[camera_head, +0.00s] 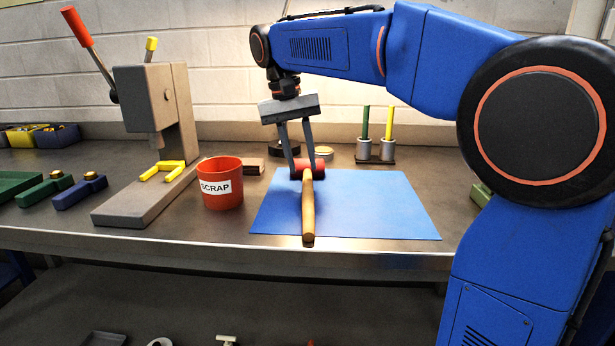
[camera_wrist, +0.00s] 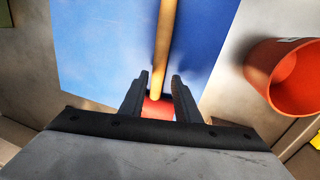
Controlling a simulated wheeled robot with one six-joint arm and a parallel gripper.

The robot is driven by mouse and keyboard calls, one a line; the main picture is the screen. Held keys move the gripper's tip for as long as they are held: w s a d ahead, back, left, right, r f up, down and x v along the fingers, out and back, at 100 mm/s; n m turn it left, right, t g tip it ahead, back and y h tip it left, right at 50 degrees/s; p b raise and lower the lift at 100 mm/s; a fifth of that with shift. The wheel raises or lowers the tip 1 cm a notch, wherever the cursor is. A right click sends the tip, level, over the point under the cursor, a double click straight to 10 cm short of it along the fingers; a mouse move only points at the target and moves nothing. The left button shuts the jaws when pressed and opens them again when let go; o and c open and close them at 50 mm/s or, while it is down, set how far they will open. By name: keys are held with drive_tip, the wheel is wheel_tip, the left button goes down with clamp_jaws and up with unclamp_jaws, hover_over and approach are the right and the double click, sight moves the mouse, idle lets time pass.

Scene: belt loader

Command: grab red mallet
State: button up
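The red mallet lies on the blue mat (camera_head: 385,205), with its red head (camera_head: 317,169) towards the back. Its wooden handle (camera_head: 308,208) points to the mat's front edge. My gripper (camera_head: 302,172) points down at the head, its two fingers apart. In the wrist view the fingers of my gripper (camera_wrist: 160,75) stand on either side of the handle (camera_wrist: 164,40). Part of the red head (camera_wrist: 158,109) shows between them; the fingers hide its ends. I cannot tell whether the fingers touch it.
An orange-red bin marked SCRAP (camera_head: 221,190) stands left of the mat. Left of it is a grey press (camera_head: 160,110) with a red-handled lever. Behind the mat, a holder (camera_head: 376,152) carries a green and a yellow rod. The mat's right part is clear.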

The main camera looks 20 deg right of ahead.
sight(307, 177)
drive_tip(key=shift+d+f, duration=0.2)
drive_tip(key=shift+f, duration=0.55)
drive_tip(key=shift+d+f, duration=0.2)
drive_tip(key=shift+f, duration=0.5)
drive_tip(key=shift+d+f, duration=0.2)
drive_tip(key=shift+f, duration=0.55)
clamp_jaws()
